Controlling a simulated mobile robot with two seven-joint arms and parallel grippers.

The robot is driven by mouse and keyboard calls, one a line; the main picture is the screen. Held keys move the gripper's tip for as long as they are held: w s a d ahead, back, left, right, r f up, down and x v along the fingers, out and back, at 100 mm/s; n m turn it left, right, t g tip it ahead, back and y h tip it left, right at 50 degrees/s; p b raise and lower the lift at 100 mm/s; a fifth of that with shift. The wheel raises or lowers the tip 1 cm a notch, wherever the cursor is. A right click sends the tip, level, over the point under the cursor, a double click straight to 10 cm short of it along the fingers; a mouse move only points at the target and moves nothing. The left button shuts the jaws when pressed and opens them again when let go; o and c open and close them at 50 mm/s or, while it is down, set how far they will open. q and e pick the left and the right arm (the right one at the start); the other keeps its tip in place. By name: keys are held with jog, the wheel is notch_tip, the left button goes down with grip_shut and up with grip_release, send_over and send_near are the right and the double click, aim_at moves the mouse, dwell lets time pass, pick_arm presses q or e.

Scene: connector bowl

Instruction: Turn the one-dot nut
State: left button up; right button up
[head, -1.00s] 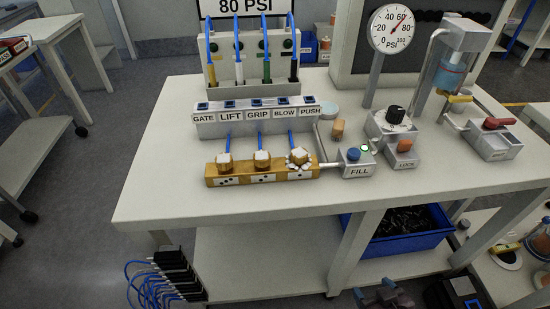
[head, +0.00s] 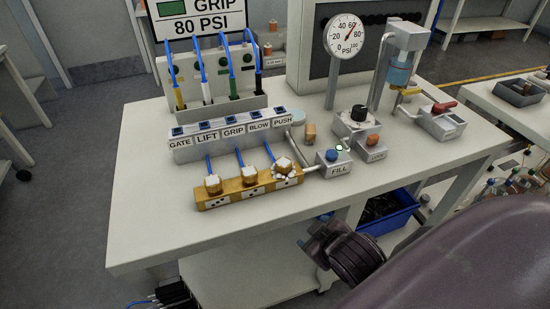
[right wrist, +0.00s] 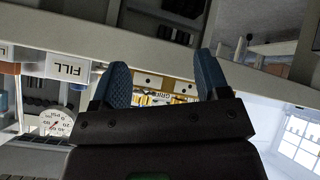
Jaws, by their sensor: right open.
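A yellow block (head: 233,200) on the table carries three brass nuts in a row, with blue tubes running up from them. Each has a dot label on the block's front; the dots are too small to count surely. The right-hand nut (head: 284,165) has white, froth-like bits around it; the left (head: 213,184) and middle (head: 249,174) nuts look clean. My right gripper (head: 314,231) is off the table's front edge, below and to the right of the block. In the right wrist view it is open and empty (right wrist: 163,78), the block (right wrist: 148,79) showing beyond its fingers. My left gripper is out of view.
The FILL box (head: 335,164) stands just right of the block. Behind are the labelled valve bank (head: 230,136), a gauge (head: 348,35) and a dial box (head: 357,125). A blue bin (head: 392,215) sits below. The tabletop's front left is clear.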

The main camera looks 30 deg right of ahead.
jog(key=w+r+n+t, duration=0.1)
jog(key=w+r, duration=0.1)
jog(key=r, duration=0.1)
jog(key=w+r+n+t, duration=0.2)
jog(key=w+r, duration=0.1)
jog(key=w+r+n+t, duration=0.1)
jog(key=w+r+t, duration=0.1)
jog(key=w+r, duration=0.1)
jog(key=shift+a+r+h, duration=0.1)
jog(key=shift+r+h, duration=0.2)
jog(key=shift+r, duration=0.05)
jog(key=w+a+r+n+t+y, duration=0.3)
jog(key=a+r+n+y, duration=0.3)
jog(key=n, duration=0.3)
jog(key=w+a+r+n+t+y, duration=0.3)
jog(key=r+n+y, duration=0.4)
jog(key=n, duration=0.2)
jog(key=a+r+n+g+y, duration=0.2)
jog(key=a+n+g+y, duration=0.3)
jog(key=n, duration=0.4)
jog(key=n+g+h, duration=1.5)
jog(key=n, duration=0.5)
send_near(284, 162)
notch_tip(284, 162, down, 9)
jog(key=shift+a+f, duration=0.15)
jog(key=shift+f, duration=0.05)
